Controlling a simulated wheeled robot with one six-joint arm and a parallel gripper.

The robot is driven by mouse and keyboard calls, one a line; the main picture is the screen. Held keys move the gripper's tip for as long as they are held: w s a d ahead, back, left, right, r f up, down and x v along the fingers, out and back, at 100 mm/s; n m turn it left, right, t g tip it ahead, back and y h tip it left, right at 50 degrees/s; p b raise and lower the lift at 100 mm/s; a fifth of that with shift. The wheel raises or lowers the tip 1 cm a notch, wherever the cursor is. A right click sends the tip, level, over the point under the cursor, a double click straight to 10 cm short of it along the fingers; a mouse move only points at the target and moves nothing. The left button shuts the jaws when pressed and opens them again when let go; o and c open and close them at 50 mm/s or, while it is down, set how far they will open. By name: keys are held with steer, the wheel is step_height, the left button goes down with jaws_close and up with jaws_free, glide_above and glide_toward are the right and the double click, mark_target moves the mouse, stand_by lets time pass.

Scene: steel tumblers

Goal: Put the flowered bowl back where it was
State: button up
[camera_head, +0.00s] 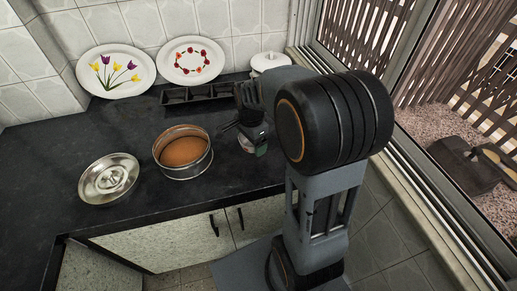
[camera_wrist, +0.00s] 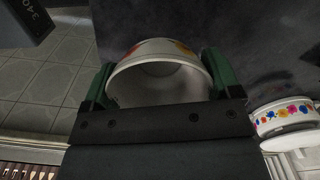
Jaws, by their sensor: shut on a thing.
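The flowered bowl (camera_wrist: 158,88) is white with red and yellow flowers, and it sits between the green fingers of my gripper (camera_wrist: 160,75) in the wrist view. The fingers are shut on it, one on each side. The bowl's near part is hidden behind the gripper's dark body. In the head view my gripper (camera_head: 256,146) is over the dark counter, right of the steel pot, and mostly hidden by my arm. The bowl is hardly visible there. I cannot tell whether it touches the counter.
A steel pot with orange-brown inside (camera_head: 183,153) and a steel lid (camera_head: 108,179) are on the dark counter (camera_head: 45,165). Two flowered plates (camera_head: 115,71) (camera_head: 191,61) lean at the wall. A dark rack (camera_head: 200,93) and a white lidded pot (camera_head: 270,62) stand behind. The counter's left is clear.

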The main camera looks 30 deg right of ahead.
steer(key=w+d+f, duration=0.1)
steer(key=f, duration=0.1)
steer(key=w+d+f, duration=0.1)
steer(key=f, duration=0.1)
steer(key=w+d+f, duration=0.1)
steer(key=d+f, duration=0.1)
steer(key=shift+w, duration=0.1)
steer(key=shift+a+f, duration=0.1)
steer(key=shift+f, duration=1.4)
